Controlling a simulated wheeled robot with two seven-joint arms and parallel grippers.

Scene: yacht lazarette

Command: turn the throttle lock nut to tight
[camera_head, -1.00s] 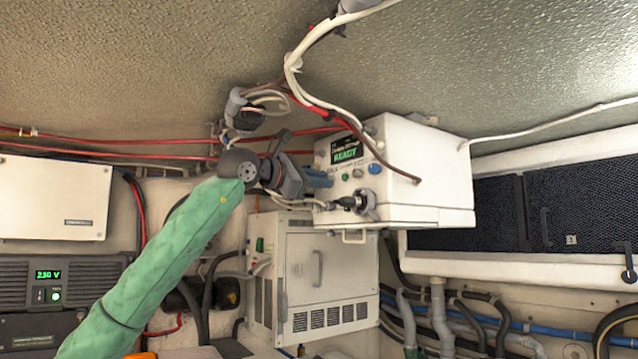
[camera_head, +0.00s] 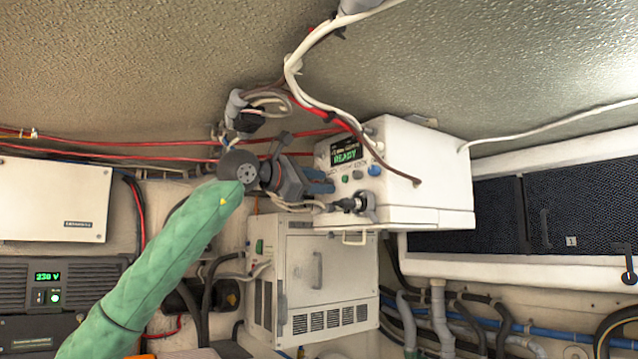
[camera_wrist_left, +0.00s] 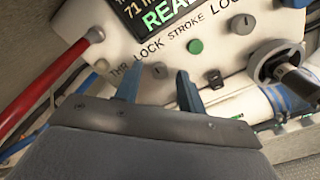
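The white control box (camera_head: 425,172) is fixed high against the wall. Its display (camera_head: 345,152) reads READY. In the left wrist view, a small grey slotted knob (camera_wrist_left: 155,70) sits below the "THR LOCK" lettering; it appears to be the throttle lock nut. My left gripper (camera_head: 322,181) is at the left part of the box's front. Its two blue fingers (camera_wrist_left: 156,76) are apart, one on each side of the knob. I cannot tell whether they touch it. The knob is hidden by the gripper in the head view. My right gripper is not in view.
A green button (camera_wrist_left: 195,46), another grey knob (camera_wrist_left: 241,24) and a black connector (camera_head: 352,204) lie right of the fingers. Red cables (camera_head: 300,136) run behind my left arm, and a white cabinet (camera_head: 318,282) stands below.

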